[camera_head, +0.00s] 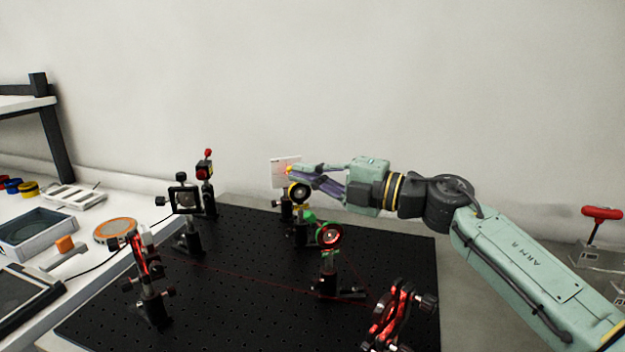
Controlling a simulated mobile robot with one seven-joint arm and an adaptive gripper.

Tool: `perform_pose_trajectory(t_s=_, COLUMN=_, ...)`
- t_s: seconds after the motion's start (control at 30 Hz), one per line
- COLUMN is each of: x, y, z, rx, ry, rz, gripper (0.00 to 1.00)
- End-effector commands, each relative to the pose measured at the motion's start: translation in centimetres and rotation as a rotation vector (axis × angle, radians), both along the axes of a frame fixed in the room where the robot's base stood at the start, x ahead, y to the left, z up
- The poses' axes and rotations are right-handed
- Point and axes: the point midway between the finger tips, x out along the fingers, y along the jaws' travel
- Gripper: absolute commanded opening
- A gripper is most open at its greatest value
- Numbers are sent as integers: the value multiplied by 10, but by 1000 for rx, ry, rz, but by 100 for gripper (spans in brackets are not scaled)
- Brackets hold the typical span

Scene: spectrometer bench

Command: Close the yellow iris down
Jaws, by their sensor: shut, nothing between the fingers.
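The yellow iris (299,194) is a small dark ring with a yellow edge on a black post, at the back of the black breadboard. Its opening shows as a pale spot in the middle. My gripper (294,172) reaches in from the right, just above the iris, with its fingers shut and empty. A small yellow piece shows by the fingertips; whether it is the iris lever and whether the fingers touch it, I cannot tell. The fingers hide part of the space above the ring.
A white card (278,173) with red light on it stands behind the iris. A red-lit round mount (329,235) with green beside it stands in front. More optics (184,200) stand to the left and front right. The breadboard (240,300) has bare room at front centre.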

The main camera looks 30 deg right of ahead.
Motion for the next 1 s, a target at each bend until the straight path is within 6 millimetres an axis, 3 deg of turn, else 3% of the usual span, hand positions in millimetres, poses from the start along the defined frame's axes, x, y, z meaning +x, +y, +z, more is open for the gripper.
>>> perform_pose_trajectory(t_s=0.23, x=2, y=8, z=0, rx=-132, ry=25, rz=-1, gripper=0)
perform_pose_trajectory(t_s=1.0, x=3, y=15, z=0, rx=-128, ry=26, rz=0, gripper=0)
